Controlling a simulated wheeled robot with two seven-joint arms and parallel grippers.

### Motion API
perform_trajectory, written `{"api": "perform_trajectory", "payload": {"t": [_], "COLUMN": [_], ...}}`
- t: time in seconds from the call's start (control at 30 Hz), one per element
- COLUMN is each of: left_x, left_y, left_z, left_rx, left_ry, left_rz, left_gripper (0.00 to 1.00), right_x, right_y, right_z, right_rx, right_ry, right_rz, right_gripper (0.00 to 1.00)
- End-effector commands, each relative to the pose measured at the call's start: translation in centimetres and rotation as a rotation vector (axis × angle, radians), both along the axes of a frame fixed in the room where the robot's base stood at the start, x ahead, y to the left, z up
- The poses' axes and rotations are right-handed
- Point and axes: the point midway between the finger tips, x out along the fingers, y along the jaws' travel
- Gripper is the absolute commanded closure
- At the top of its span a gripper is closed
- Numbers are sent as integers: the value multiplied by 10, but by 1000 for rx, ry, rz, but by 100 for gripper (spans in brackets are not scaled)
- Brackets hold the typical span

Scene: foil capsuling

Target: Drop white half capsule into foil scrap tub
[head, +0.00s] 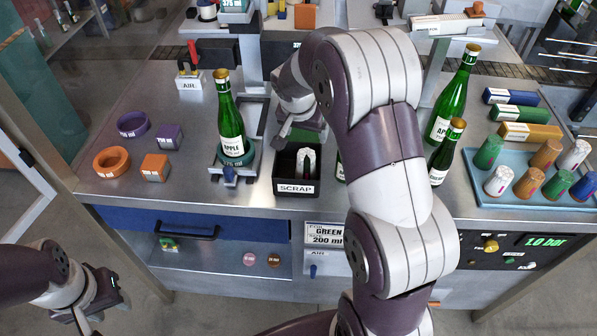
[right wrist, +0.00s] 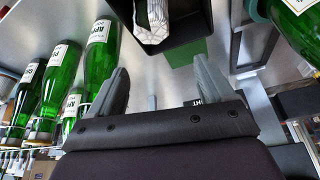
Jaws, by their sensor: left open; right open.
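The black foil scrap tub (head: 297,187), labelled SCRAP, stands near the front of the bench. A white half capsule (head: 307,154) is inside it, with a dark slot down its middle. The right wrist view shows the capsule (right wrist: 152,22) within the dark tub walls (right wrist: 192,30). My right gripper (right wrist: 162,80) is open and empty, apart from the capsule; in the head view its hand (head: 288,128) is at the tub's back, partly hidden by the arm. My left gripper (head: 112,292) is open and empty at the lower left, off the bench.
A green bottle (head: 230,115) stands in a holder left of the tub. More bottles (head: 455,95) stand right of my arm. A blue tray (head: 487,160) holds several coloured capsules. Orange and purple rings and blocks lie at left.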

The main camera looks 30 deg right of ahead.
Motion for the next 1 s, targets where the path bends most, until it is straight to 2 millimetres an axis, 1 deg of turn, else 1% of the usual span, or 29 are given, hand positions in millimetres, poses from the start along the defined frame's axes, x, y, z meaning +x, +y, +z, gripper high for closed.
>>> {"api": "perform_trajectory", "payload": {"t": [0.07, 0.17, 0.3, 0.4, 0.5, 0.63, 1.0], "left_x": [0, 0, 0, 0, 0, 0, 0], "left_y": [0, 0, 0, 0, 0, 0, 0], "left_z": [-4, -11, -19, -22, -20, -20, -20], "left_rx": [0, 0, 0, 0, 0, 0, 0], "left_ry": [0, 0, 0, 0, 0, 0, 0], "left_rz": [0, 0, 0, 0, 0, 0, 0], "left_gripper": [57, 57, 57, 57, 57, 57, 57], "right_x": [-2, -8, -19, -25, -29, -32, -32], "right_y": [3, 10, 21, 27, 31, 34, 34], "right_z": [10, 32, 68, 90, 105, 113, 114], "right_rx": [-1, -1, -1, -1, 0, 0, 0], "right_ry": [-6, -8, -8, -7, -2, -1, 0], "right_rz": [1, 1, 2, 3, 2, 0, 1], "right_gripper": [19, 19, 19, 19, 19, 19, 19]}}
